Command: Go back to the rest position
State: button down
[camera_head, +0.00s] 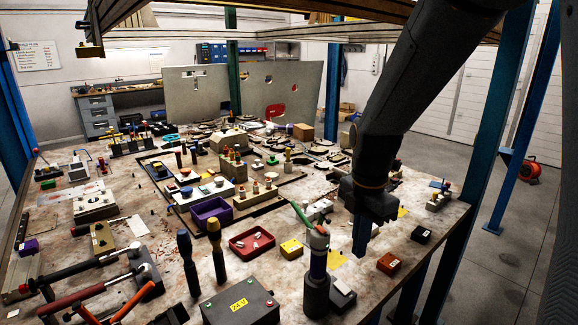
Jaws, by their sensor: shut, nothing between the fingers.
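My gripper (361,238) hangs from my dark arm on the right side of the view, pointing down over the right part of the worktable (180,262). It is shut, and I see nothing held in it. Its tips look to be above the table, just behind a dark cylindrical stand (316,296) with a grey top and a green piece. The exact gap between the tips and the table is hard to tell. My arm hides part of the table's back right side.
A red tray (252,243), a purple bin (211,213) and a grey box with a yellow label (240,304) stand left of my gripper. Orange (388,263) and black (421,235) blocks lie to its right. Blue posts (508,150) and overhead beams frame the table.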

jog(key=s+f+m+t+b, duration=0.1)
jog(key=s+f+m+b, duration=0.2)
jog(key=m, duration=1.9)
jog(key=s+f, duration=0.4)
jog(key=s, duration=0.1)
jog(key=shift+s+f+m, duration=0.15)
jog(key=shift+s+m, duration=0.05)
jog(key=shift+m, duration=0.2)
